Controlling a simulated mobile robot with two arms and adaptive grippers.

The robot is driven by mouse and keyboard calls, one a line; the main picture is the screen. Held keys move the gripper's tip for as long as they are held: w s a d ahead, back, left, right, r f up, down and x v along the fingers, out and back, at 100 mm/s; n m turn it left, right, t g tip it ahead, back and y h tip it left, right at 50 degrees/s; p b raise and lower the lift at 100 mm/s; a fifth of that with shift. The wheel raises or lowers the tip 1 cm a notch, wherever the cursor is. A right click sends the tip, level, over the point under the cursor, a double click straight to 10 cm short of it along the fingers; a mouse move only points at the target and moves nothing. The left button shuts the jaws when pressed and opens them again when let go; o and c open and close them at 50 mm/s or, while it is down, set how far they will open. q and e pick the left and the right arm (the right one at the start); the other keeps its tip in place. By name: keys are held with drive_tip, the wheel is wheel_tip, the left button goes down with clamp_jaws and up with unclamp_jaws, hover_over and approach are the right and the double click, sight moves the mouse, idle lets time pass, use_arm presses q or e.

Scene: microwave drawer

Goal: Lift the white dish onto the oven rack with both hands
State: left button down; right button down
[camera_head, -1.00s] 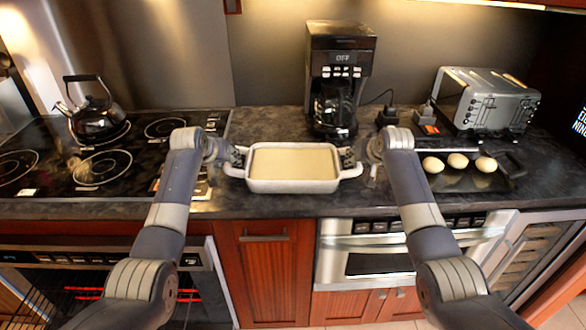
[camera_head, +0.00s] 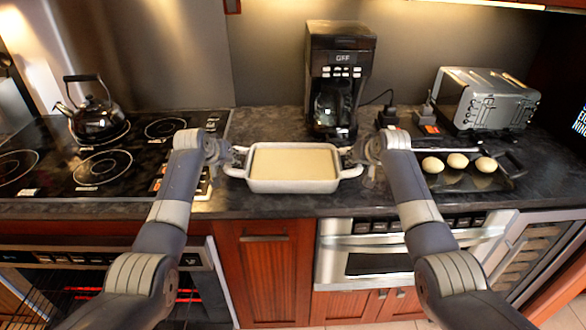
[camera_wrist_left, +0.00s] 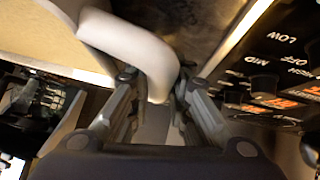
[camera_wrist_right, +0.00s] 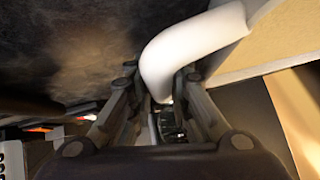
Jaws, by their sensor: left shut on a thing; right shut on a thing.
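The white dish (camera_head: 293,186) has a pale filling and rests level on the dark counter, close to its front edge. My left gripper (camera_head: 231,160) is shut on the dish's left handle; the left wrist view shows this white handle (camera_wrist_left: 140,50) between the fingers. My right gripper (camera_head: 354,158) is shut on the right handle, and the right wrist view shows that curved handle (camera_wrist_right: 185,50) between its fingers. The oven rack (camera_head: 28,308) shows as dark wires at the lower left, by glowing red elements; my left arm hides part of this area.
A cooktop (camera_head: 110,165) with a kettle (camera_head: 95,112) lies left of the dish. A coffee maker (camera_head: 340,80) stands behind it. A dark tray (camera_head: 447,182) with several round pale items and a toaster (camera_head: 492,103) are to the right.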

use_arm(q)
drive_tip(key=shift+w+r, duration=0.1)
drive_tip(key=shift+r, duration=0.15)
use_arm(e)
drive_tip(key=shift+w+r, duration=0.1)
drive_tip(key=shift+r, duration=0.15)
drive_tip(key=shift+w, duration=0.1)
use_arm(q)
drive_tip(key=shift+w+r, duration=0.1)
